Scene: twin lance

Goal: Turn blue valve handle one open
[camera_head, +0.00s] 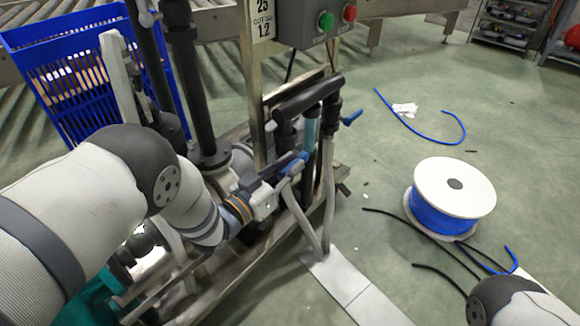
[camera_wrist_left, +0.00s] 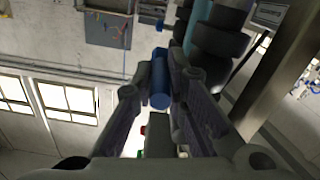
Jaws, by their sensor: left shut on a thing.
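My left gripper (camera_head: 284,172) reaches from the left to the pipework in the head view. It is shut on a blue valve handle (camera_head: 297,162). The wrist view shows this handle (camera_wrist_left: 160,88) as a blue bar between the two fingers (camera_wrist_left: 158,72). The fingers cover part of it in the head view. A second blue handle (camera_head: 352,117) sticks out to the right of the black pipes, apart from the gripper. My right gripper is out of view; only a part of my right arm shows at the lower right.
Black pipes (camera_head: 308,97) stand close by the left gripper. A control box (camera_head: 318,22) with green and red buttons is above. A blue crate (camera_head: 75,75) stands at the left. A blue hose reel (camera_head: 440,212) and loose hoses lie on the floor at right.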

